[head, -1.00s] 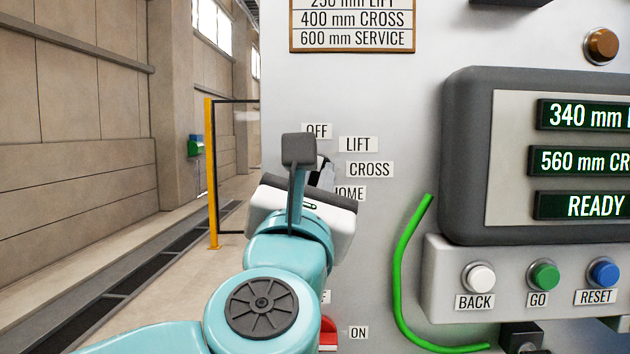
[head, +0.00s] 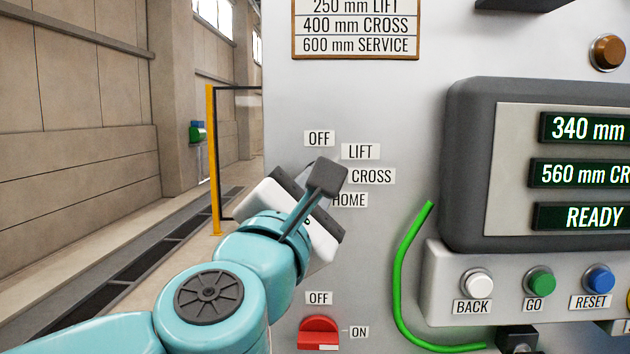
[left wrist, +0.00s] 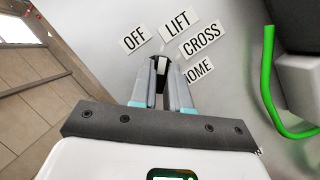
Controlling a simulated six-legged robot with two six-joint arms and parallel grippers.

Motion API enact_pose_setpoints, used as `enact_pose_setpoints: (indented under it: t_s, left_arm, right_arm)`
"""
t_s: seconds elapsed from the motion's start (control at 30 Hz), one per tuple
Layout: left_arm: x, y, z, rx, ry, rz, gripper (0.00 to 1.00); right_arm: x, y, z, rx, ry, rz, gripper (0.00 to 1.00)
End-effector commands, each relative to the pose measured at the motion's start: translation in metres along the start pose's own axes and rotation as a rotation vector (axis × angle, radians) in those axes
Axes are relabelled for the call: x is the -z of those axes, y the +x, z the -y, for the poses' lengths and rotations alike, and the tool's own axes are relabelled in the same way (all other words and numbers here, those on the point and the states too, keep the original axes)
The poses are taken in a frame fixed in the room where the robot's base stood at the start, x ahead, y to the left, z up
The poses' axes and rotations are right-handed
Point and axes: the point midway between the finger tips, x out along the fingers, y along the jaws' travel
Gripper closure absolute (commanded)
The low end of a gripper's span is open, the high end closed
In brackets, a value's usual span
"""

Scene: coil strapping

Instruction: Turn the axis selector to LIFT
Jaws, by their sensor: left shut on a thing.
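The axis selector (left wrist: 161,66) is a small dark knob with a white mark. In the left wrist view it sits between the fingertips of my left gripper (left wrist: 160,78), which is shut on it. The white mark faces up the picture, roughly between the OFF label (left wrist: 134,38) and the LIFT label (left wrist: 178,22); its exact setting is hard to tell. The CROSS label (left wrist: 202,38) and HOME label (left wrist: 199,70) are to the right. In the head view my left wrist hides most of the selector, left of the LIFT label (head: 361,152). My right gripper is not in view.
A red switch (head: 319,331) with OFF and ON labels is below my left wrist. A green cable (head: 398,270) curves down the panel to the right. Farther right are a display box (head: 470,170) and the BACK (head: 478,282), GO (head: 540,282) and RESET (head: 600,279) buttons.

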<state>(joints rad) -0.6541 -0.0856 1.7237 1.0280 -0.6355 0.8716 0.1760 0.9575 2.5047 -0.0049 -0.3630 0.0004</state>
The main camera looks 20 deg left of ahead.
Motion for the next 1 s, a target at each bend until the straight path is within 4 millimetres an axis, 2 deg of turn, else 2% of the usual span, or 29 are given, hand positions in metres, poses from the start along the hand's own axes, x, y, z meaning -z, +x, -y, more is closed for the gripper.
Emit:
enact_pose_setpoints:
  t_s: [0.27,0.3,0.37,0.4,0.67,0.77,0.87,1.0]
  left_arm:
    - [0.000,0.000,-0.001,-0.003,0.000,-0.001,1.00]
    - [0.000,0.000,-0.001,-0.003,0.000,-0.001,0.81]
    - [0.000,0.000,-0.001,-0.003,-0.001,-0.001,0.61]
    - [0.000,0.000,-0.001,-0.002,-0.001,-0.001,0.58]
    - [0.000,-0.001,0.000,-0.001,-0.001,0.000,0.58]
    - [0.000,-0.008,0.000,-0.002,-0.003,0.003,0.58]
    - [0.001,-0.025,0.001,-0.001,-0.004,0.004,0.58]
    - [0.002,-0.061,0.002,-0.001,-0.005,0.007,0.58]
  right_arm:
    - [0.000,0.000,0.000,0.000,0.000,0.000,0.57]
    - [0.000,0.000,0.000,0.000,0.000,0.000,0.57]
    - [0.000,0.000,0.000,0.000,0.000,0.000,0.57]
    - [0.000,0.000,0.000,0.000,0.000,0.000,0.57]
    - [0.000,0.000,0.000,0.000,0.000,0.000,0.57]
    - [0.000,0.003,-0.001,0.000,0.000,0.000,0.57]
    - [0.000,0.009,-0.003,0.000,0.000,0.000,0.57]
    - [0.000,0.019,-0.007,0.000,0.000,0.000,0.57]
